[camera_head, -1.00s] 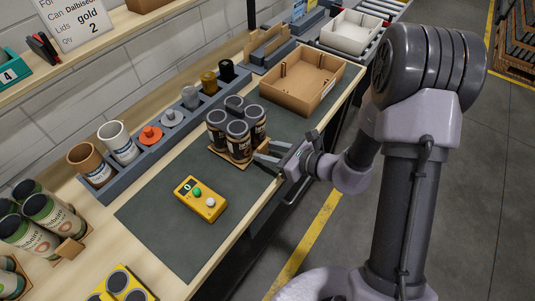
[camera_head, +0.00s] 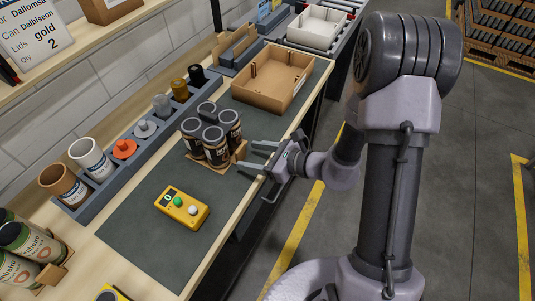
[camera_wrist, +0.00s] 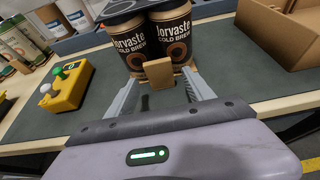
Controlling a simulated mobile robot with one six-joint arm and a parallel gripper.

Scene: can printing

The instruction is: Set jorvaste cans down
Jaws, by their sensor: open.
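The dark jorvaste cans (camera_head: 216,146) stand upright in a small cardboard carrier (camera_head: 237,155) on the dark green mat. In the wrist view, two jorvaste cans (camera_wrist: 173,38) face me with "COLD BREW" on their labels, and the carrier's tab (camera_wrist: 158,73) stands in front of them. My gripper (camera_head: 252,157) is open beside the carrier, at the mat's right edge. In the wrist view my gripper's fingers (camera_wrist: 162,92) are spread on either side of the tab, with a gap to it. Nothing is held.
A yellow button box (camera_head: 182,207) sits on the mat (camera_head: 135,238) in front of the carrier. An open cardboard box (camera_head: 272,77) stands behind. A grey rack (camera_head: 97,196) with cups and colored items runs along the left. Other cans (camera_head: 25,240) stand at lower left.

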